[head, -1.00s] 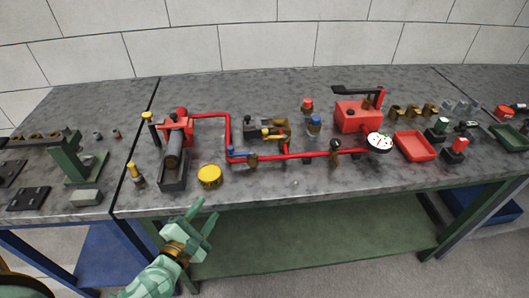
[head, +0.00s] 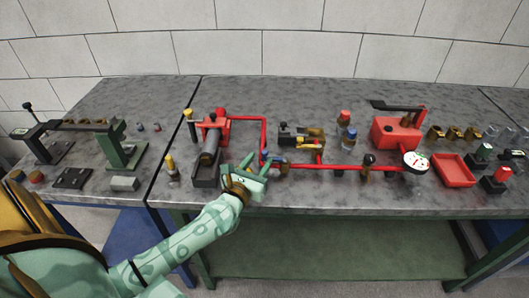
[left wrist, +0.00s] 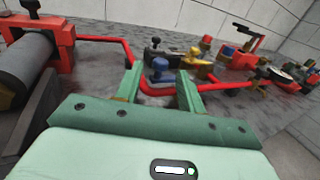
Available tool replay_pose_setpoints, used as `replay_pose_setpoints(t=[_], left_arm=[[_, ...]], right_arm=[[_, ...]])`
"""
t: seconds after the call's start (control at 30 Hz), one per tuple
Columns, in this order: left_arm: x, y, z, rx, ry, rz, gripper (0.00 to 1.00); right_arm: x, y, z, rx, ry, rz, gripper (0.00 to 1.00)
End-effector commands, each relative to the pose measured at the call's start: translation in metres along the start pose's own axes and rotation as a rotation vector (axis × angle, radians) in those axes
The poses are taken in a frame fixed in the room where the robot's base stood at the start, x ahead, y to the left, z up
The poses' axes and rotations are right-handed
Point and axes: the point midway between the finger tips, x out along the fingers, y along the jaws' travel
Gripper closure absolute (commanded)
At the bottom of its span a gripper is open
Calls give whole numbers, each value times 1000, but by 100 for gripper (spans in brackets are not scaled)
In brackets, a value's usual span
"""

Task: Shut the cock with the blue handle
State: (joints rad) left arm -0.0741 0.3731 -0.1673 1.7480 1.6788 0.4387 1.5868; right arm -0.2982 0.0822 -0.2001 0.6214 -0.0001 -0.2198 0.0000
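The cock with the blue handle (head: 274,161) sits on the low red pipe near its left bend. In the left wrist view the blue handle (left wrist: 160,68) shows beyond and between my fingertips, apart from them. My left gripper (head: 255,165) is open and empty, just left of the cock and on the near side of the pipe. Its two fingers also show spread in the left wrist view (left wrist: 158,84). The cock's lower body is partly hidden in the head view. My right gripper is not in view.
A black cylinder in a red mount (head: 209,145) stands close left of my gripper. A yellow-handled cock (head: 309,145) is behind to the right. A white gauge (head: 415,161) and red tray (head: 455,170) lie farther right. The bench's front strip is mostly clear.

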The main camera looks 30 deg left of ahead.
Motion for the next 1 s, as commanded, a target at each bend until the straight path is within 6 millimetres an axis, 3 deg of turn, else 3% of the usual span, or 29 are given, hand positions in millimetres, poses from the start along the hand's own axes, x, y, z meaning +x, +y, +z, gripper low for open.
replay_pose_setpoints(t=[0.1, 0.23, 0.6, 0.77, 1.0], left_arm=[[23, 0, 0, 0, -1, 1, 61], [38, 0, -1, 0, 0, 0, 61], [44, 0, -1, 1, 1, 0, 61], [44, 0, -1, 1, 1, 0, 100], [42, -3, -1, 2, 1, -10, 100]], right_arm=[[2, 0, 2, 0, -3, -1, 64], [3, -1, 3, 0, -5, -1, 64], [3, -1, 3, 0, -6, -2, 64], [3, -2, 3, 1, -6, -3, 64], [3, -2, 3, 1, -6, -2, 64]])
